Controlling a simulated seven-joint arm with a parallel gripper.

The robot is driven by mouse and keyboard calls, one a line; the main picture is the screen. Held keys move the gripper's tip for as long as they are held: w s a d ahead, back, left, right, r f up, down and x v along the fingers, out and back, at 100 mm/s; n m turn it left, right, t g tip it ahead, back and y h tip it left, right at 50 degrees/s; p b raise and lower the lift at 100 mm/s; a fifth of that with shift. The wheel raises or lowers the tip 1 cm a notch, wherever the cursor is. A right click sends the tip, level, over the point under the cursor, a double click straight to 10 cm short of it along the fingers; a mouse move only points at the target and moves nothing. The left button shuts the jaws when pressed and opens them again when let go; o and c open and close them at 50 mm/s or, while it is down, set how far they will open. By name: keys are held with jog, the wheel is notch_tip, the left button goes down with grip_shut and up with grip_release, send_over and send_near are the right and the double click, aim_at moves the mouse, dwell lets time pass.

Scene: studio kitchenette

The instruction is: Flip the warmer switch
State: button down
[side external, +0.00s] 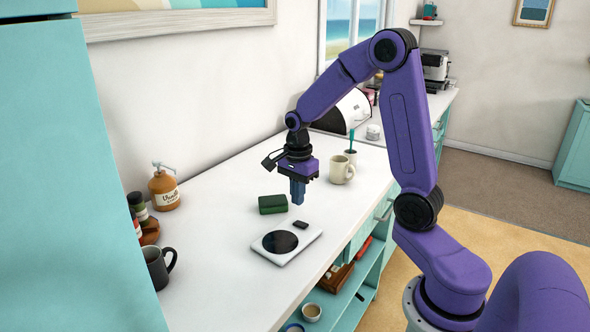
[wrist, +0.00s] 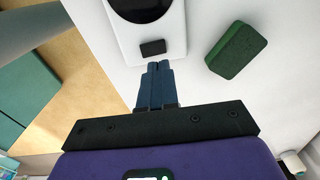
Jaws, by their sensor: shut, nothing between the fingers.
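The warmer (side external: 286,243) is a flat white plate with a round black disc, lying on the white counter. Its switch (side external: 301,225) is a small black rocker at the plate's end nearest my gripper. My gripper (side external: 298,202) is shut and empty, pointing down, and appears to be above the counter beside the switch. In the wrist view the shut blue fingers (wrist: 158,66) end just below the switch (wrist: 153,48) in the picture, with a small gap between them. The warmer (wrist: 178,40) is cut off at the top there. I cannot tell which way the switch is tipped.
A green sponge (side external: 273,204) lies left of my gripper; it also shows in the wrist view (wrist: 235,50). A cream mug (side external: 342,171) stands behind right. A dark mug (side external: 158,267) and a soap bottle (side external: 164,188) are at the left. The counter's front edge is right of the warmer.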

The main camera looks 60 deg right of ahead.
notch_tip(320, 180, up, 8)
jog(key=w, duration=0.1)
jog(key=shift+r, duration=0.15)
jog(key=s+a+f+n, duration=0.1)
jog(key=s+a+n, duration=1)
jog(key=a+n, duration=0.4)
jog(key=s+a+f+n, duration=0.1)
jog(key=s+f+n, duration=0.1)
jog(key=s+n, duration=1.2)
jog(key=shift+a+f+n, duration=0.15)
jog(key=shift+f+n, duration=0.2)
jog(key=shift+n, duration=1.05)
